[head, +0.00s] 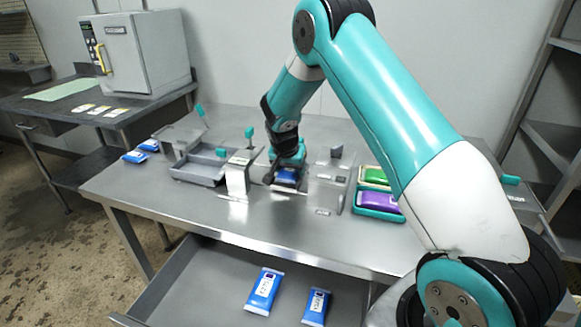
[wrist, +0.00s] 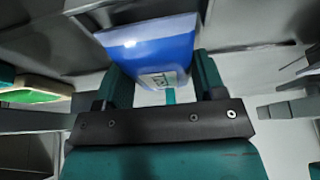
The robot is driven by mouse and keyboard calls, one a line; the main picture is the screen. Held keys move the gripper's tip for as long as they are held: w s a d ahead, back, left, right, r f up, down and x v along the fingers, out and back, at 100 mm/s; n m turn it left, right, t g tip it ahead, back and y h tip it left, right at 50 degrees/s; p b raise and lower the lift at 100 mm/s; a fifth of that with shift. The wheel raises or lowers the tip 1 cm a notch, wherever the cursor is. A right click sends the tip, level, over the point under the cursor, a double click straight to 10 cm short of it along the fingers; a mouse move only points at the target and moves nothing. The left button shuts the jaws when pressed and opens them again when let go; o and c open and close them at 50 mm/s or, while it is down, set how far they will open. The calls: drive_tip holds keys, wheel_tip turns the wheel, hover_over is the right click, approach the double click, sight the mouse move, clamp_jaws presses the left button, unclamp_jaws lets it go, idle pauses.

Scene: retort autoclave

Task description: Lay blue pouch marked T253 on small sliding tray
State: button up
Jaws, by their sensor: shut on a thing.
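My gripper (head: 288,163) is shut on a blue pouch (head: 287,175) over the middle of the steel table. The wrist view shows the pouch (wrist: 155,48) between the two teal fingers, with a white label facing the camera. Its printed mark is too blurred to read surely. Just under the pouch is a small flat metal plate (head: 284,188), perhaps the small sliding tray, between two upright metal brackets. I cannot tell whether the pouch touches it; my gripper hides part of it.
A grey divided bin (head: 200,174) stands left of the gripper, with blue pouches (head: 136,156) beyond it. Two blue pouches (head: 264,290) (head: 316,306) lie in the open drawer (head: 215,285).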

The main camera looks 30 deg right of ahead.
drive_tip(key=shift+f, duration=0.1)
drive_tip(key=o, duration=1)
drive_tip(key=shift+c, duration=0.2)
